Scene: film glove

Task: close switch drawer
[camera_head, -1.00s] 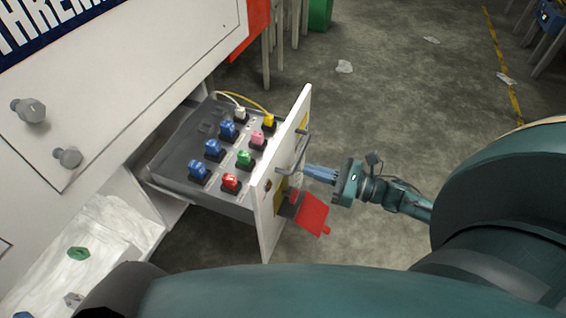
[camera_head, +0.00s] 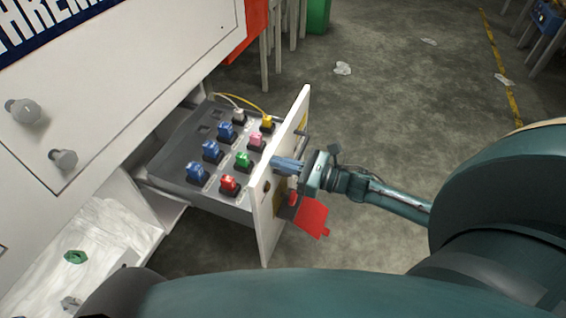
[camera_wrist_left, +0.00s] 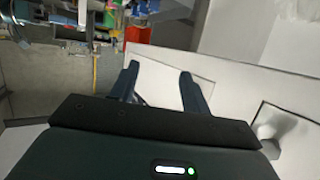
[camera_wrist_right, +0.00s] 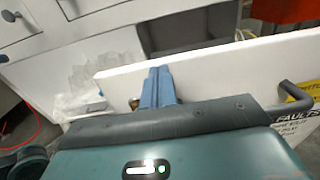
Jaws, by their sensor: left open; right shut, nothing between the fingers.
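The switch drawer (camera_head: 207,148) stands pulled out of the white cabinet in the head view. Its grey panel carries several coloured switches, blue, red, green, pink, yellow and white. My right gripper (camera_head: 279,166) is shut and empty, its fingertips at the outer face of the white drawer front (camera_head: 266,225). In the right wrist view the shut blue fingers (camera_wrist_right: 158,88) overlap the drawer front (camera_wrist_right: 215,65); exact contact is hard to tell. The grey handle (camera_wrist_right: 290,97) is to their right. My left gripper (camera_wrist_left: 160,80) is open and empty in its wrist view, by a white surface.
A red flap (camera_head: 312,217) hangs on the drawer front's outer side. Two grey knobs (camera_head: 64,159) stick out of the cabinet panel. An open bin with a clear bag (camera_head: 100,225) is at lower left. The floor right of the drawer is mostly clear.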

